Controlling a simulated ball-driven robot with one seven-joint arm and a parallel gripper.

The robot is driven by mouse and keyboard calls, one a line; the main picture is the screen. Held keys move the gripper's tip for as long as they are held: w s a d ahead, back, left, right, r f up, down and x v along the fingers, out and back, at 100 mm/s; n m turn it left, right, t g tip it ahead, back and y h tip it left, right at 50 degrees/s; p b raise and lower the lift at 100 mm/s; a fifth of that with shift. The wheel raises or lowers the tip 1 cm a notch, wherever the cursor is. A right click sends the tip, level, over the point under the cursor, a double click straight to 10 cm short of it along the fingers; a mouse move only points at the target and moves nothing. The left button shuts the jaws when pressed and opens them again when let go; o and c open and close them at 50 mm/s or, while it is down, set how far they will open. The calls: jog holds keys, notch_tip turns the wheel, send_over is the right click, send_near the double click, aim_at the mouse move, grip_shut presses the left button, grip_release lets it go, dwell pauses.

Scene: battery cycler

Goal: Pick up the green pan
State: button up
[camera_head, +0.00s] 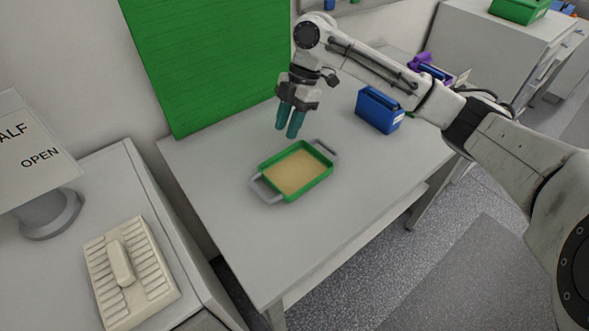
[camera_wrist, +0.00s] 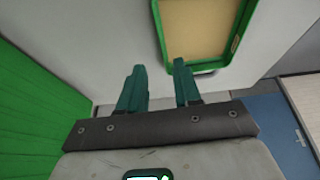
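The green pan (camera_head: 298,170) lies flat on the grey table. It is rectangular with a tan inside and two grey handles, one at its lower left (camera_head: 264,189) and one at its upper right (camera_head: 324,149). In the wrist view the pan (camera_wrist: 159,32) is at the top, partly cut off by the frame. My gripper (camera_head: 290,133) hangs above the table on the far side of the pan, fingers pointing down. Its two teal fingers (camera_wrist: 158,68) are apart with nothing between them, and they look clear of the pan.
A blue box (camera_head: 379,110) stands on the table (camera_head: 240,245) to the right of the pan. A green panel (camera_head: 215,60) rises along the table's back. At the left, a cabinet carries a cream ridged block (camera_head: 130,272) and a sign (camera_head: 32,150). The table's front is clear.

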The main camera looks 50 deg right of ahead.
aim_at(293, 171)
jog(key=shift+p+x, duration=0.6)
jog(key=shift+x, duration=2.8)
jog(key=shift+s, duration=0.2)
jog(key=shift+c, duration=0.3)
grip_shut()
